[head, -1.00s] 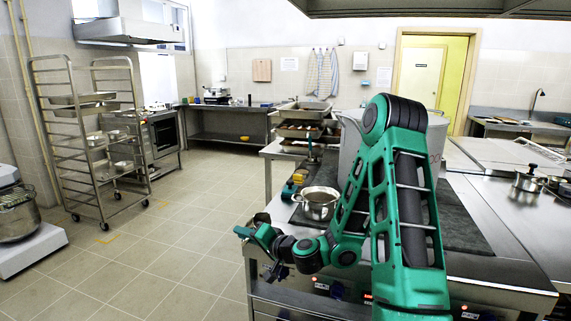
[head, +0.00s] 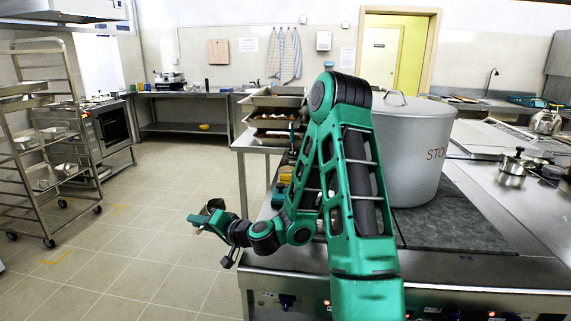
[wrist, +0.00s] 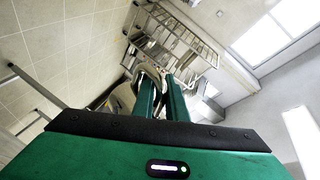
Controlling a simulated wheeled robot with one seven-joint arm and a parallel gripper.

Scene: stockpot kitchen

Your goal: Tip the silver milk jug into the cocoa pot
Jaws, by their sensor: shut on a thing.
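My gripper (head: 205,217) is held out to the left of the counter, over the open floor. In the wrist view its two green fingers (wrist: 163,98) are close together on a rounded silver thing (wrist: 123,98), which I take to be the silver milk jug. It is partly hidden by the fingers, and its tilt and contents cannot be told. The cocoa pot is hidden, or nearly so, behind my arm on the counter.
A big grey stockpot (head: 410,150) stands on the dark counter mat (head: 455,225) right of my arm. Small pots (head: 513,167) and a kettle (head: 547,121) stand farther right. Trays (head: 275,120) are behind. A wheeled rack (head: 50,140) stands left. The floor between is clear.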

